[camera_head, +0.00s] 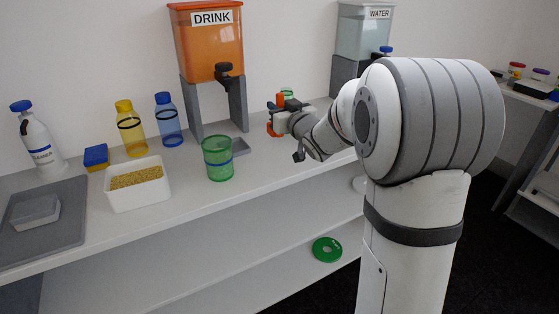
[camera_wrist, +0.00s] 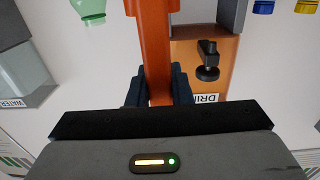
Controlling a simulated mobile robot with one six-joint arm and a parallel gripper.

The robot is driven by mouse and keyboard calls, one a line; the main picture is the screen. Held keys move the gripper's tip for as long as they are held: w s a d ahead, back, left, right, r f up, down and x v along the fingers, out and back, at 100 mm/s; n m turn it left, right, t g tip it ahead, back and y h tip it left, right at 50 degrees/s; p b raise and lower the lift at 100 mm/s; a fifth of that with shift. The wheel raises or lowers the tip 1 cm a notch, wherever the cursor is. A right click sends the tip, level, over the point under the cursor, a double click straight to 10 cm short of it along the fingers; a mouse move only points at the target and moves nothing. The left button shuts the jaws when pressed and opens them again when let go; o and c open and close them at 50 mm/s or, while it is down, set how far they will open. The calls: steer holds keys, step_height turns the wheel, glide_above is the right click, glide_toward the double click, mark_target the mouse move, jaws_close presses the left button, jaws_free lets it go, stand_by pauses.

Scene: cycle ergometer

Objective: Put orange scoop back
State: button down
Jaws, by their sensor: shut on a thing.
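The orange scoop (camera_head: 275,127) is held in my gripper (camera_head: 279,118), in the air over the counter, right of the drink dispenser. In the wrist view the scoop (camera_wrist: 155,45) runs up from between the dark fingers of my gripper (camera_wrist: 158,90), which is shut on it. The scoop's far end is cut off at the top of that view. A white tub (camera_head: 112,199) with yellow grains (camera_head: 136,178) stands on the counter at the left, well away from my gripper.
A green cup (camera_head: 218,165) stands between the tub and my gripper. The orange drink dispenser (camera_head: 207,50) stands behind, with its black tap (camera_head: 224,72). Yellow (camera_head: 131,133) and blue (camera_head: 168,122) bottles and a blue-topped sponge (camera_head: 96,156) stand near the tub. A water dispenser (camera_head: 362,35) is at the back right.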

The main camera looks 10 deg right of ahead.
step_height(320, 180, down, 10)
steer(key=shift+r+b, duration=0.25)
steer(key=shift+b, duration=0.35)
steer(key=shift+f, duration=0.2)
steer(key=c, duration=1.3)
jaws_free()
steer(key=shift+r, duration=0.1)
steer(key=shift+p, duration=0.4)
